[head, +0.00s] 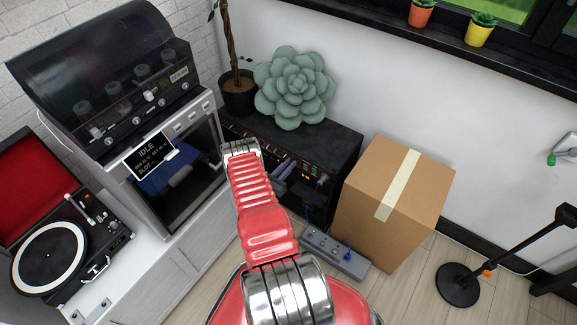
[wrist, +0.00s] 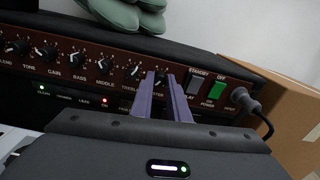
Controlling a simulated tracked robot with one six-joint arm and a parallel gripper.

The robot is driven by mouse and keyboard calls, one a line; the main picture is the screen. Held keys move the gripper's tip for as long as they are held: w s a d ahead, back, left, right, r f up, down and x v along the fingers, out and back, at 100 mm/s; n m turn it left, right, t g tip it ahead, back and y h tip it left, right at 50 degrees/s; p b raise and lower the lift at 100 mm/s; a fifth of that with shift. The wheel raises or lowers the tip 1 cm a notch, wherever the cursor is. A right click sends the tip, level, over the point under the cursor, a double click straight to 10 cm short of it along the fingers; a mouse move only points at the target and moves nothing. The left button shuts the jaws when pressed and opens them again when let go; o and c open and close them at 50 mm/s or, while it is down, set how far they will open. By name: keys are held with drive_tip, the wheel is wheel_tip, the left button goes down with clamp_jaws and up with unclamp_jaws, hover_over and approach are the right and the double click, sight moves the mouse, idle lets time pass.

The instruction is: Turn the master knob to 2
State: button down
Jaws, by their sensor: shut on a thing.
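The guitar amplifier (head: 338,148) stands behind my arm in the head view. Its brown control panel (wrist: 92,78) fills the middle of the wrist view, with a row of black knobs. The master knob (wrist: 160,81) is the rightmost in the row and sits between the tips of my purple fingers. My gripper (wrist: 161,77) is shut on it. Its label is partly covered by the fingers, and its pointer setting cannot be read. In the head view my gripper (head: 284,168) reaches the amplifier front, partly hidden by my arm.
A standby switch (wrist: 196,79) and a green power switch (wrist: 217,90) lie right of the knob, with a plugged cable (wrist: 247,103) beyond. A cardboard box (head: 384,210) stands right of the amplifier. A pedal board (head: 338,255) lies on the floor in front.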

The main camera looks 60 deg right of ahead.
drive_tip(key=m, duration=1.1)
drive_tip(key=shift+s+a, duration=0.1)
idle(0.6)
drive_tip(key=c, duration=2)
unclamp_jaws()
drive_tip(key=a, duration=0.4)
drive_tip(key=w+a, duration=0.1)
drive_tip(key=a, duration=0.4)
drive_tip(key=w+a, duration=0.1)
drive_tip(key=a, duration=0.3)
drive_tip(key=shift+w+a+r, duration=0.1)
drive_tip(key=shift+w+a, duration=0.1)
drive_tip(key=shift+a, duration=0.1)
